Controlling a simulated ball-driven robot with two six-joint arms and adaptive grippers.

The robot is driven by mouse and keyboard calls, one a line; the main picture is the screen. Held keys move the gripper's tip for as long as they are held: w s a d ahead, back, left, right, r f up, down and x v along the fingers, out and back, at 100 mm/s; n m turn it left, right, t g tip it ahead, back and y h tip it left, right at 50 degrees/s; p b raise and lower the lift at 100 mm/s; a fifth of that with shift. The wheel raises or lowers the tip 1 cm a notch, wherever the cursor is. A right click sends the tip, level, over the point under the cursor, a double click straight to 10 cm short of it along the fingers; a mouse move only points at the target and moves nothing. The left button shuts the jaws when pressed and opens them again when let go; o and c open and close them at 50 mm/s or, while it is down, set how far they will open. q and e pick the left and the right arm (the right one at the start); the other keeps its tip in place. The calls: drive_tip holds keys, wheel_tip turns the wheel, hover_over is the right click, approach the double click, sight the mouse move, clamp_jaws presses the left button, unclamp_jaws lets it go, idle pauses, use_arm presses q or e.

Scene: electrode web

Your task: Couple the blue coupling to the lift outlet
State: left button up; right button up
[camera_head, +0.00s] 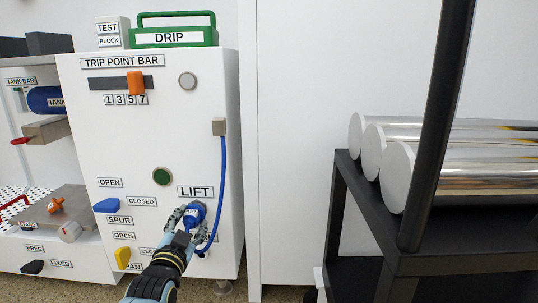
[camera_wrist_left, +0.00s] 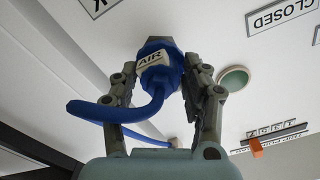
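The blue coupling (camera_head: 196,211), labelled AIR in the left wrist view (camera_wrist_left: 162,79), is at the white panel just below the LIFT label (camera_head: 195,191). In the left wrist view a grey metal fitting (camera_wrist_left: 160,43), apparently the lift outlet, shows at the coupling's far end. The two look in line and touching; I cannot tell whether they are locked. A blue hose (camera_head: 223,165) loops from the coupling up to a grey block (camera_head: 219,127). My right gripper is not in view.
A green round button (camera_head: 162,176), a blue lever (camera_head: 106,206) and a yellow lever (camera_head: 122,257) are left of the gripper on the panel. An orange slider (camera_head: 135,83) sits higher up. A black rack (camera_head: 400,250) with shiny rolls (camera_head: 460,165) stands at right.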

use_arm(q)
clamp_jaws()
drive_tip(key=shift+w+r, duration=0.15)
idle(0.5)
drive_tip(key=m, duration=0.6)
drive_tip(key=shift+w, duration=0.1)
drive_tip(key=shift+r, duration=0.1)
drive_tip(key=m, duration=0.6)
drive_tip(key=shift+o, duration=2.2)
unclamp_jaws()
